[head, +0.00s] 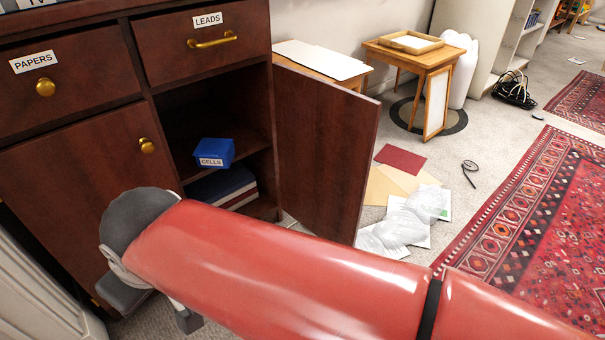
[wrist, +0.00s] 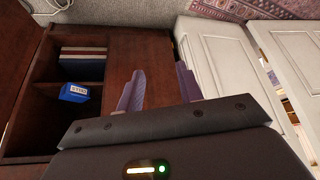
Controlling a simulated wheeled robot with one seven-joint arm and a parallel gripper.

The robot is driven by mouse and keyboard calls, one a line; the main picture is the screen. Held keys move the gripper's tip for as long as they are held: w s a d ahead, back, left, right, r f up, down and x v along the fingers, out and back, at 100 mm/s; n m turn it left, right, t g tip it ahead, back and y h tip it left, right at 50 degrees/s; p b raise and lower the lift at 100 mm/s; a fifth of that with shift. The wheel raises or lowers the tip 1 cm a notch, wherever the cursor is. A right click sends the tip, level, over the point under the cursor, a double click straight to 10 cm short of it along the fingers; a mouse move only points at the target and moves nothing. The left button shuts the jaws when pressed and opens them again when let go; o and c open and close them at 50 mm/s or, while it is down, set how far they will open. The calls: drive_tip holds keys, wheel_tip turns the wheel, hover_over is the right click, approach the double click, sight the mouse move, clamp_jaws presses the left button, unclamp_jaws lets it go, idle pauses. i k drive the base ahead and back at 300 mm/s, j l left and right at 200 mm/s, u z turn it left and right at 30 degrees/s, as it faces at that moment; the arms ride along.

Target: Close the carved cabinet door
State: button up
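The dark wood cabinet (head: 90,110) stands at the left in the head view. Its right-hand door (head: 322,150) is swung wide open to the right, showing the compartment; I see no carving on it. The left-hand door (head: 85,185), with a brass knob (head: 147,145), is shut. In the wrist view, my gripper (wrist: 160,72) has its two fingers apart with nothing between them, in front of a dark wood panel beside the open compartment (wrist: 40,70). In the head view my arm hides the fingers, left of the open door and apart from it.
A blue box (head: 214,152) labelled CELLS and several books (head: 222,186) lie in the compartment. Papers (head: 405,215) lie on the floor right of the open door. A small wooden table (head: 428,62) stands behind. White panels (wrist: 225,60) stand at the right in the wrist view.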

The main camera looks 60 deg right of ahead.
sight(326, 131)
drive_tip(key=k+l, duration=0.15)
drive_tip(key=l, duration=0.3)
drive_tip(key=k+l, duration=0.15)
drive_tip(key=l, duration=0.25)
drive_tip(key=k+l+u, duration=0.1)
drive_tip(key=l, duration=0.35)
drive_tip(key=k+l, duration=0.2)
drive_tip(key=l, duration=0.2)
drive_tip(key=k+l, duration=0.2)
drive_tip(key=l, duration=0.2)
drive_tip(key=k+l+u, duration=0.1)
drive_tip(key=l, duration=0.35)
drive_tip(key=k+l, duration=0.2)
drive_tip(key=l, duration=0.2)
drive_tip(key=k+l, duration=0.2)
drive_tip(key=l, duration=0.2)
drive_tip(key=k+u, duration=0.1)
drive_tip(key=u, duration=0.15)
